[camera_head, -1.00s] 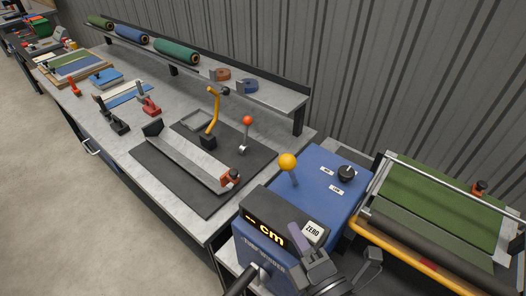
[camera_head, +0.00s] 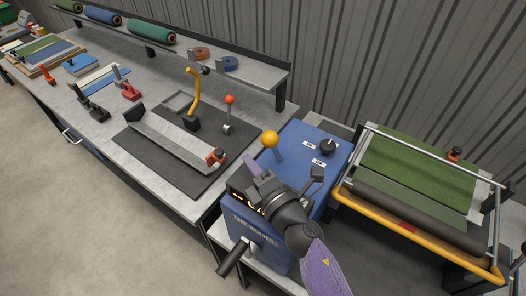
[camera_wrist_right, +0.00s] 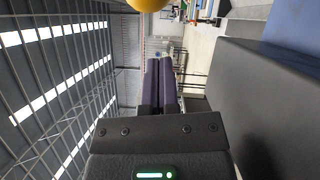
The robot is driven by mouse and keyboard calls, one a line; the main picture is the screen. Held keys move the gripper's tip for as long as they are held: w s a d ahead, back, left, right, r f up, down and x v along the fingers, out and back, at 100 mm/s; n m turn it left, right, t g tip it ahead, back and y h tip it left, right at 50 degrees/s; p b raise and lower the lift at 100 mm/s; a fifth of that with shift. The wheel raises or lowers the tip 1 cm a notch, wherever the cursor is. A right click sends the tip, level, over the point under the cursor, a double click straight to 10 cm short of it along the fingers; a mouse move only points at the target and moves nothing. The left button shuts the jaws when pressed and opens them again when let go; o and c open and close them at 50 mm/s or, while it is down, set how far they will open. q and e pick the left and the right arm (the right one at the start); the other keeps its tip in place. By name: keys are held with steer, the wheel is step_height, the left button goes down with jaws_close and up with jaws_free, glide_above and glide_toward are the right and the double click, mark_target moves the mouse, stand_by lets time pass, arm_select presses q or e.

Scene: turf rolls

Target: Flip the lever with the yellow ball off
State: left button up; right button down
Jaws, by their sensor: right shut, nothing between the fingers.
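The lever with the yellow ball (camera_head: 270,139) stands on the blue top of the turf winder box (camera_head: 297,143). Its short grey stem rises from the box top. My right gripper (camera_head: 253,162) is over the front of the box, just in front of the ball and a little left of it. Its purple fingers are shut together and empty. The wrist view shows the closed fingers (camera_wrist_right: 158,65) with the yellow ball (camera_wrist_right: 148,4) cut off at the top edge, apart from them. My right wrist hides most of the display. My left gripper is not in view.
A black knob (camera_head: 328,146) and two small white labels sit right of the lever. A turf roller frame with a yellow bar (camera_head: 420,237) stands to the right. Left on the bench are a red-ball lever (camera_head: 230,100) and a yellow-armed clamp (camera_head: 194,94).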

mark_target(267, 147)
steer(key=shift+w+d+r, duration=0.15)
steer(key=shift+w+d, duration=0.35)
steer(key=shift+d, duration=0.1)
steer(key=shift+w+d+r, duration=0.15)
steer(key=shift+w+d, duration=0.35)
steer(key=shift+d, duration=0.05)
steer(key=shift+w+d+r+m+g+p, duration=0.35)
steer(key=shift+w+r+m+p, duration=0.25)
steer(key=shift+p, duration=1.1)
steer(key=w+d+r+m+p, duration=0.1)
steer(key=p, duration=0.1)
steer(key=w+d+r+m+g+p, duration=0.1)
steer(key=p, duration=0.2)
steer(key=shift+w+d+m+h, duration=0.15)
steer(key=shift+w+m+h, duration=0.25)
steer(key=w+d, duration=0.1)
steer(key=w, duration=0.1)
steer(key=w+d+b, duration=0.1)
steer(key=w+d, duration=0.1)
steer(key=shift+w+d+b, duration=0.2)
steer(key=shift+w+b, duration=0.1)
steer(key=shift+w, duration=0.05)
